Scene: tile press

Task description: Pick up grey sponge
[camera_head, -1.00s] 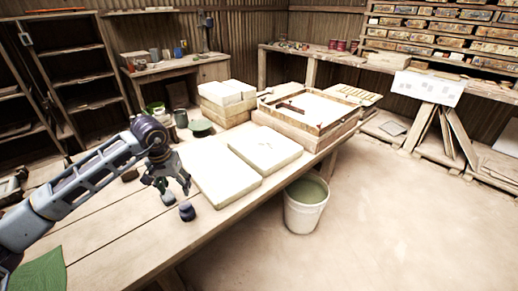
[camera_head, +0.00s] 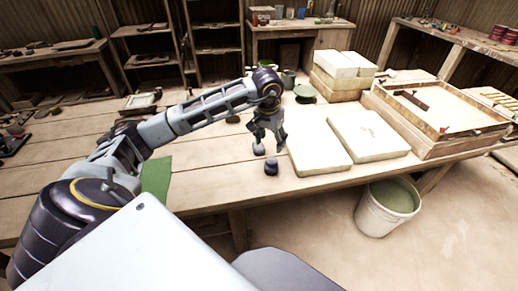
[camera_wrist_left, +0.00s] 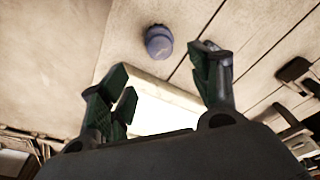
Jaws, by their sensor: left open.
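I cannot make out a grey sponge for certain. A small rounded blue-grey thing (camera_head: 271,167) stands on the table near its front edge, left of the pale slabs. It also shows in the left wrist view (camera_wrist_left: 159,42), beyond the fingertips and not between them. My left gripper (camera_head: 268,142) is open and empty, pointing down over the table just behind this thing. In the left wrist view its two green-padded fingers (camera_wrist_left: 165,75) stand wide apart, with a pale slab (camera_wrist_left: 165,110) showing between them. My right gripper is not in view.
Two pale slabs (camera_head: 319,147) lie right of the gripper. A wooden framed tray (camera_head: 450,122) and stacked blocks (camera_head: 338,86) stand beyond. A bucket (camera_head: 388,207) is on the floor by the front edge. A green sheet (camera_head: 156,178) lies left. The table's left part is mostly clear.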

